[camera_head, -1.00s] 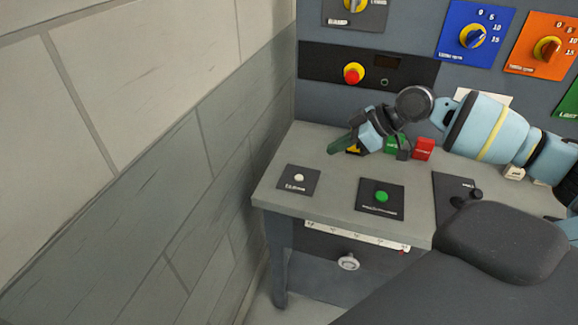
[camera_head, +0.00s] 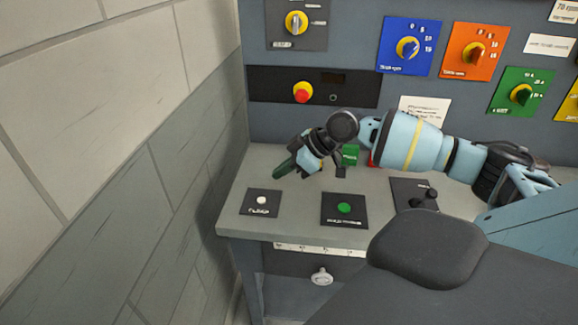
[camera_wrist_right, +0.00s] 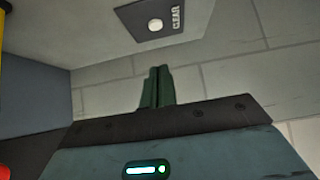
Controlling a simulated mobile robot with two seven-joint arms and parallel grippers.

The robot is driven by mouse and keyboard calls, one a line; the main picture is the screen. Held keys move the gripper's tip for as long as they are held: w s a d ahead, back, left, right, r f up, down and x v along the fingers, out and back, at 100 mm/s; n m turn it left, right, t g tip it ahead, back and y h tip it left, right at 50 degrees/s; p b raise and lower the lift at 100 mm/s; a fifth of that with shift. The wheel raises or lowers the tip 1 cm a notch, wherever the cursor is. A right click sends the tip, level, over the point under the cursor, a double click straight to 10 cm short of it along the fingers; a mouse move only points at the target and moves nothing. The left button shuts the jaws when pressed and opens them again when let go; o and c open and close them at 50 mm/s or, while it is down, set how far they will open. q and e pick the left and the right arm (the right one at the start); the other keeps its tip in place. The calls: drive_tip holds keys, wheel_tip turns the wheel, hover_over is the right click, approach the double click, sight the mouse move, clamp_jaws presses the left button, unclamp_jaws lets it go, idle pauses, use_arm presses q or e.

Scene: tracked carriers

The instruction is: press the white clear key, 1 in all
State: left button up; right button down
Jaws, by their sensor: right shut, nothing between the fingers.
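The white clear key (camera_head: 262,200) is a small round button on a dark plate at the front left of the grey desk. It also shows in the right wrist view (camera_wrist_right: 155,25), at the top, with the word CLEAR beside it. My right gripper (camera_head: 281,172) reaches in from the right, over the desk, above and behind the key's plate. Its green fingers are closed together and hold nothing, as the right wrist view (camera_wrist_right: 156,72) also shows. The fingertips appear apart from the key. My left gripper is not in view.
A green button (camera_head: 344,208) on a dark plate sits right of the key. A small dark joystick (camera_head: 425,196) stands farther right. A red knob (camera_head: 302,91) and rotary switches such as the blue one (camera_head: 408,47) are on the back panel. A block wall (camera_head: 120,150) borders the desk's left.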

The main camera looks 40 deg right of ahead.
sight(258, 199)
drive_tip(key=x, duration=0.5)
drive_tip(key=shift+w, duration=0.1)
wheel_tip(258, 199, down, 3)
drive_tip(key=shift+w+a+f, duration=0.1)
drive_tip(key=shift+f, duration=0.6)
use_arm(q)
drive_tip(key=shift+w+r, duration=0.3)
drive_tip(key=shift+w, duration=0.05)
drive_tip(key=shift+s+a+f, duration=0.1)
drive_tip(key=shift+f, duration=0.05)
use_arm(e)
drive_tip(key=shift+f, duration=0.1)
